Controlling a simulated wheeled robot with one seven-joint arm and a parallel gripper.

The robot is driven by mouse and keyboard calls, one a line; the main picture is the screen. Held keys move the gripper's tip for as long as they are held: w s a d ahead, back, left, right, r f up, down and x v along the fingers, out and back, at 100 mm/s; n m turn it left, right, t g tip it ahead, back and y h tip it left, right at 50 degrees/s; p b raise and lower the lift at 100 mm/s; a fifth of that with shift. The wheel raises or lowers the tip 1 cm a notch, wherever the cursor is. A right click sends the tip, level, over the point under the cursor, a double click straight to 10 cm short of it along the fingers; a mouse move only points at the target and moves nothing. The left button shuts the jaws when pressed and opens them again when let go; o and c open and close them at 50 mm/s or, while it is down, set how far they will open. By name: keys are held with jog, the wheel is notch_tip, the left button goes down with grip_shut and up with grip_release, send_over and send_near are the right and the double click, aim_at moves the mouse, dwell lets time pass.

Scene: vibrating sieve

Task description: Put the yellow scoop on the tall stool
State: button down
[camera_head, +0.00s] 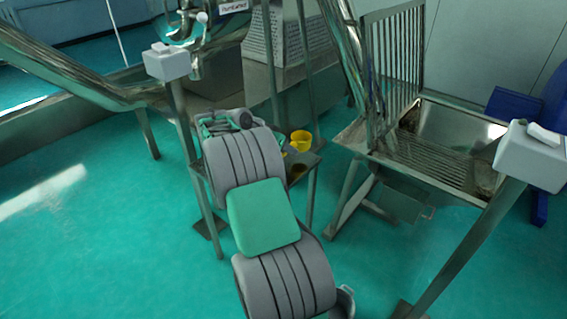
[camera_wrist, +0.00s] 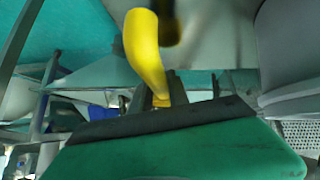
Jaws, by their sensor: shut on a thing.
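The yellow scoop (camera_head: 300,140) shows in the head view just right of my arm, cup side visible. In the wrist view its yellow handle (camera_wrist: 145,48) runs down between the dark fingers of my gripper (camera_wrist: 160,94), which is shut on it. In the head view my arm mostly hides the gripper. A steel stool (camera_head: 311,161) stands under and behind my arm, with its top partly covered by it. The scoop appears over the stool's top at its right part. A darker yellow patch below the cup looks like a reflection. I cannot tell whether the scoop touches the top.
A steel machine with a barred rack and basin (camera_head: 460,134) stands to the right. A white box on a post (camera_head: 167,62) is at the left, and another white box (camera_head: 532,155) is at the right. Steel machinery stands behind the stool. Green floor (camera_head: 90,240) is clear at the left.

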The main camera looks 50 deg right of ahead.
jog(key=f, duration=0.2)
jog(key=w+f+b, duration=0.1)
jog(key=f, duration=0.1)
jog(key=shift+a+b, duration=0.15)
jog(key=shift+b, duration=0.15)
jog(key=shift+f, duration=0.15)
jog(key=c, duration=1.3)
grip_release()
jog(key=shift+o, duration=0.2)
